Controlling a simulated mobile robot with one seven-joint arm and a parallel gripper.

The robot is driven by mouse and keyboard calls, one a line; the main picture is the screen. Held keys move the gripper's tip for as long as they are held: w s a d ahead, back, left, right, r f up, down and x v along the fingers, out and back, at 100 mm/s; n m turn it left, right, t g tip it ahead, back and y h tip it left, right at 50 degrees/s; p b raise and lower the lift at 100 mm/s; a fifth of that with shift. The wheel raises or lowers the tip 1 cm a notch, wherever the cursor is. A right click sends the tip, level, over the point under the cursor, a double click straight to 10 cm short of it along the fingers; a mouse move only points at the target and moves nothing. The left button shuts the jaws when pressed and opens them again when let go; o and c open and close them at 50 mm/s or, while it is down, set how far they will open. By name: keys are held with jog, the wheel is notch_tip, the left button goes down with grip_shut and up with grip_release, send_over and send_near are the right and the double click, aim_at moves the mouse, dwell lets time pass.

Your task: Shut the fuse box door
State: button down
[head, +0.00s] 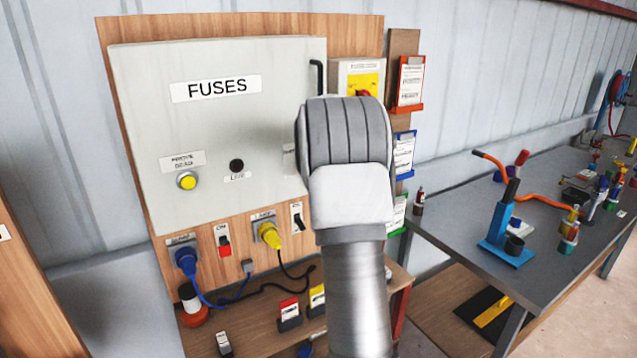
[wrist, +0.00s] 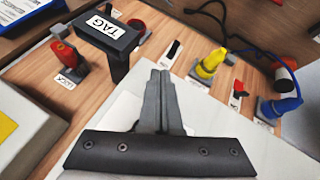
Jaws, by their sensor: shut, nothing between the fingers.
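The fuse box door (head: 225,115) is a pale grey panel marked FUSES in the head view. It faces me and covers the box front; I cannot tell whether a small gap remains at its edge. A black handle (head: 317,76) stands at its upper right. In the head view my wrist and arm hide the lower right part of the door, and my fingertips are hidden. In the wrist view my gripper (wrist: 163,75) is shut and empty, its fingers together in front of a pale panel (wrist: 225,140). Contact is unclear.
A blue plug (head: 186,260), a yellow plug (head: 268,235) and a red switch (head: 224,243) sit below the door. A dark block marked TAG (wrist: 107,28) and a red lock (wrist: 68,58) show near my fingers. A workbench (head: 450,235) with tools stands at right.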

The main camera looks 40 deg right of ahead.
jog(key=s+d+r+b, duration=0.1)
jog(key=s+d+r, duration=0.2)
jog(key=s+r, duration=0.3)
notch_tip(320, 180, up, 2)
jog(key=shift+d, duration=0.1)
